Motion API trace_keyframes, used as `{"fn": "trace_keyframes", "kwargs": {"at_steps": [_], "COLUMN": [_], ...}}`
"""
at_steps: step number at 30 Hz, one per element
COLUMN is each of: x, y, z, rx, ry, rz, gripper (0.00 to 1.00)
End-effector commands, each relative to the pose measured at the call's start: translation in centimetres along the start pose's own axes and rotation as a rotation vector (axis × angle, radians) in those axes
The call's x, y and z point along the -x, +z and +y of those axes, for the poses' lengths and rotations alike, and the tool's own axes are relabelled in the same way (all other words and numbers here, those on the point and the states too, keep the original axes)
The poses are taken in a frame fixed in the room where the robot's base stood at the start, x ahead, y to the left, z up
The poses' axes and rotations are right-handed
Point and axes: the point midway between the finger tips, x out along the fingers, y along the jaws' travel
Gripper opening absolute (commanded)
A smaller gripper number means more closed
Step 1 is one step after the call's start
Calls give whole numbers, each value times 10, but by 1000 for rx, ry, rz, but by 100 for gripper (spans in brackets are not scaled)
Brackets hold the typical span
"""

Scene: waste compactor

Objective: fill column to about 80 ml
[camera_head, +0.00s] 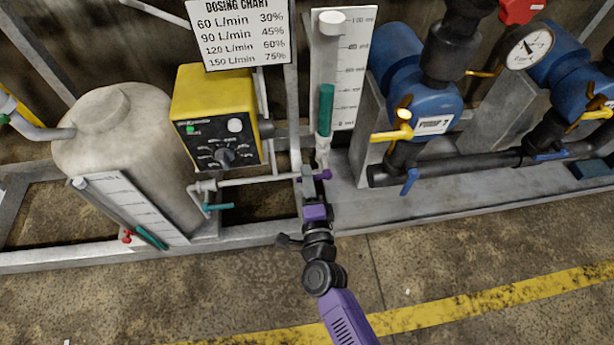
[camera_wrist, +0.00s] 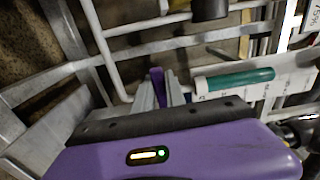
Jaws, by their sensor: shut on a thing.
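The clear column (camera_head: 328,60) stands upright at the centre of the head view, in front of a white scale plate (camera_head: 352,65). Its teal liquid (camera_head: 326,108) reaches roughly the 40 mark, though the angled view makes this inexact. The column also lies across the right of the wrist view (camera_wrist: 235,79). A purple valve handle (camera_head: 326,174) sits on the pipe below the column. It shows between my fingers in the wrist view (camera_wrist: 157,76). My gripper (camera_head: 309,178) is shut on this handle. The fingers partly hide the handle and valve body.
A yellow dosing pump (camera_head: 215,115) with a black knob stands left, under a dosing chart (camera_head: 240,35). A beige tank (camera_head: 125,150) is farther left. Blue pumps (camera_head: 425,110) and black pipes stand right. A teal-handled valve (camera_head: 217,207) is near my gripper. The front floor is clear.

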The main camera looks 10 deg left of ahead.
Motion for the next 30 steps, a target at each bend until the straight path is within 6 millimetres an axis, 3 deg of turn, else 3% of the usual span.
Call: {"fn": "trace_keyframes", "kwargs": {"at_steps": [30], "x": [1], "y": [-12], "z": [34], "rx": [689], "ry": [4], "rz": [0], "gripper": [0]}}
